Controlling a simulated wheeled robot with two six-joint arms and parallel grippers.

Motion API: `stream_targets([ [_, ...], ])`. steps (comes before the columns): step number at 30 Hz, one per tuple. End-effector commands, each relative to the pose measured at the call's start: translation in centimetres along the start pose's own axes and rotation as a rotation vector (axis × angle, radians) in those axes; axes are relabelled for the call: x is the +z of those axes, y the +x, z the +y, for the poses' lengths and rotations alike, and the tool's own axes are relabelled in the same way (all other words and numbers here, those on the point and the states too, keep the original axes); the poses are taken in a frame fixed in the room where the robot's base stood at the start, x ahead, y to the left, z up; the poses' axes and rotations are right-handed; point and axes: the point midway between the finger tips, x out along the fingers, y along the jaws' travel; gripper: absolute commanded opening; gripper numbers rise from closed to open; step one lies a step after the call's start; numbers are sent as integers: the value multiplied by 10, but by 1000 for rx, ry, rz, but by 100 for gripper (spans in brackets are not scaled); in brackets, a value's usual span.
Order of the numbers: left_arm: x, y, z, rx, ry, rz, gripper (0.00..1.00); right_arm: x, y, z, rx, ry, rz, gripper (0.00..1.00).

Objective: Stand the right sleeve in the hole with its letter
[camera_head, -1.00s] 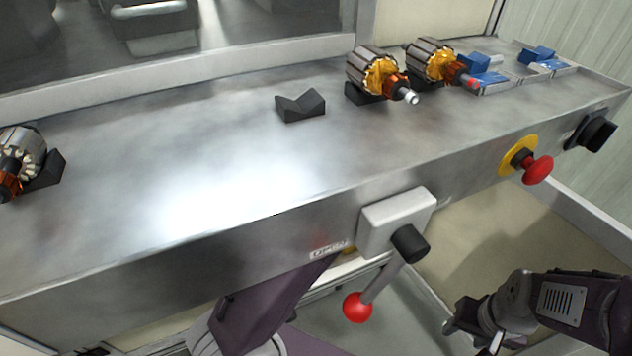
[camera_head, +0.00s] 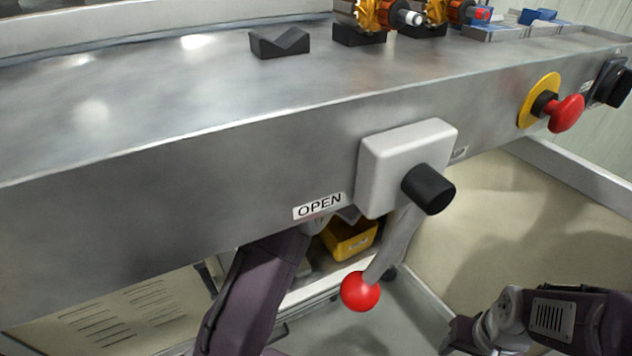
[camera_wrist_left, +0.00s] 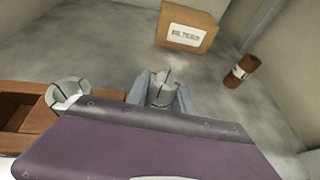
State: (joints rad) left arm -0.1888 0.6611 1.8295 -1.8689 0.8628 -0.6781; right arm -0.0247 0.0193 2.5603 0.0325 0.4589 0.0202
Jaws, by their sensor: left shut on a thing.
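In the left wrist view my left gripper (camera_wrist_left: 161,100) shows as grey fingers beyond a purple link of my arm. It is shut on a pale slotted sleeve (camera_wrist_left: 163,80); the link hides the lower part. A second pale slotted ring (camera_wrist_left: 68,92) stands at the edge of a brown compartmented tray (camera_wrist_left: 32,118), left of the gripper. I cannot read a letter on either piece, and no lettered hole is clear. In the head view my left arm reaches under the bench and its gripper is hidden. My right gripper (camera_head: 458,338) is at the lower right edge, its fingers unclear.
A cardboard box (camera_wrist_left: 187,27) and a brown roll (camera_wrist_left: 242,70) lie beyond the left gripper. The steel bench (camera_head: 180,110) carries a black V-block (camera_head: 280,42). A red-knobbed lever (camera_head: 361,291) and a red button (camera_head: 566,113) project in front. A yellow bin (camera_head: 350,240) is below.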

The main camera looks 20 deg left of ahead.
Motion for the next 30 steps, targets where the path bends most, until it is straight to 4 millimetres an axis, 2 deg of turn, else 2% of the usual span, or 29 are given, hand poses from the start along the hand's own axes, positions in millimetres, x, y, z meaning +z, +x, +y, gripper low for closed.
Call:
stream_targets([
  [8, -2, 1, 0, -1, 0, 1, 0, 0, 2, 0, 0, 0, 1, 49],
  [9, -2, 0, 0, -1, 0, 2, 33, 0, 1, 0, 0, 0, 1, 49],
  [10, -1, 0, 0, -1, 0, 2, 37, 0, 1, 0, 0, 0, 1, 49],
  [20, 4, -2, 0, -1, 0, 1, 37, -1, -5, 0, 0, 0, 1, 49],
  [30, 6, -66, -1, -4, 2, 2, 37, -4, -34, -1, 0, 0, 1, 49],
])
